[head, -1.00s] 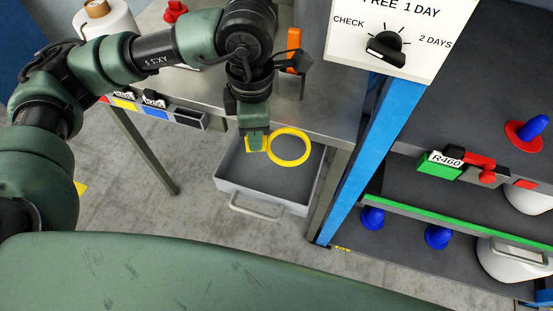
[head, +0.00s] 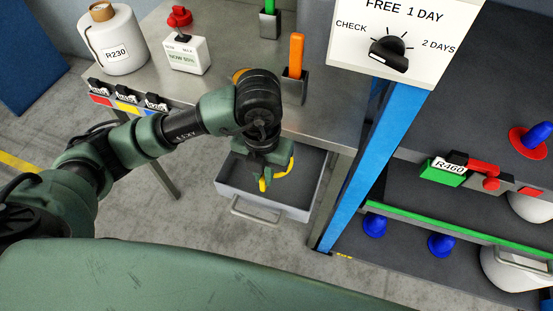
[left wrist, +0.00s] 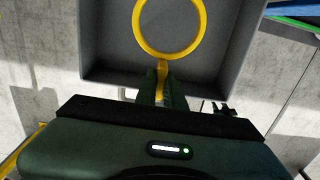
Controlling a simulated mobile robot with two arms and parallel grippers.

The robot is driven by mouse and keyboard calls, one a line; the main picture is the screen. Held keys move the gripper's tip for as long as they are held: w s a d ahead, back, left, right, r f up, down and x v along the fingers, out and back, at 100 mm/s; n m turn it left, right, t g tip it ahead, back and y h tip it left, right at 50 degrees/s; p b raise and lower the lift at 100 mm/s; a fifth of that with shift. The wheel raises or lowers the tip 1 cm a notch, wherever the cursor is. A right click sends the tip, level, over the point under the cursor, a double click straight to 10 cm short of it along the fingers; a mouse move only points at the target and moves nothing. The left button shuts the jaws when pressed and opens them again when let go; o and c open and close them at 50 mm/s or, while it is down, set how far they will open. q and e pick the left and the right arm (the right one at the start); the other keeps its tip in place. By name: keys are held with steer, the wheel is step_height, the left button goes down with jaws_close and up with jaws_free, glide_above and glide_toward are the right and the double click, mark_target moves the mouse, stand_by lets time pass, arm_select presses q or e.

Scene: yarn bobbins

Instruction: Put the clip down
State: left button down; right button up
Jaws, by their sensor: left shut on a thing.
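The clip is a yellow ring with a short tab. In the head view only small parts of the clip (head: 264,185) show; my left gripper hides the rest. My left gripper (head: 268,170) is shut on the clip and points down over the open grey drawer (head: 229,193) under the table. Whether the clip touches the drawer floor I cannot tell. My right gripper is not in view.
The metal table (head: 225,50) carries a white bobbin labelled R230 (head: 124,54), a white box (head: 186,56), and holders with an orange (head: 297,55) and a green stick. A blue shelf post (head: 375,165) stands right of the drawer. The drawer floor looks otherwise empty.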

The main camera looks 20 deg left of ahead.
arm_select(q)
step_height(320, 180, down, 4)
steer(key=shift+s+f, duration=0.1)
steer(key=w, duration=0.1)
steer(key=w+p, duration=0.1)
steer(key=w, duration=0.2)
steer(key=shift+w+f, duration=0.25)
steer(key=shift+w, duration=0.05)
steer(key=w+p, duration=0.1)
steer(key=w, duration=0.2)
steer(key=shift+w+d+r, duration=0.1)
steer(key=shift+w+d, duration=0.05)
steer(key=shift+w+f+p, duration=0.15)
steer(key=shift+f+p, duration=0.1)
steer(key=shift+p, duration=0.25)
steer(key=shift+f, duration=0.5)
